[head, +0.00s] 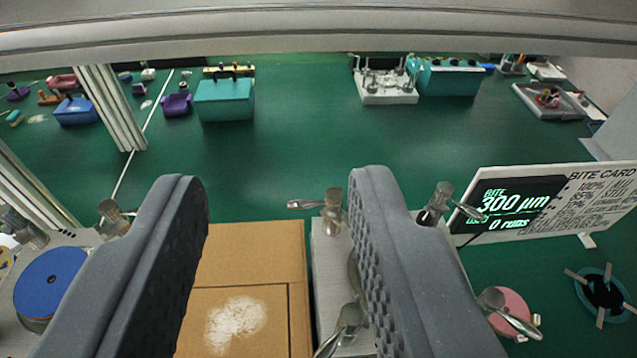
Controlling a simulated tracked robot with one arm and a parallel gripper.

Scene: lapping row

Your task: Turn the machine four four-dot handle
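My gripper (278,182) is open and empty, its two grey ridged fingers wide apart in the foreground. A pale machine (326,262) lies below, partly hidden by the right finger. Several metal lever handles show around it: one at its far left corner (333,208), one near the display (442,202), one low between the fingers (345,328) and one by a pink disc (506,312). No dots or machine number are readable, so I cannot tell which is the four-dot handle. No finger visibly touches a handle.
A cardboard box (255,250) with a white powdery patch sits between the fingers. A BITE CARD sign (590,205) reads 300 µm, 0 runs. A blue disc (50,282) is at left. Teal boxes (225,100) stand far back; the green floor (290,145) between is clear.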

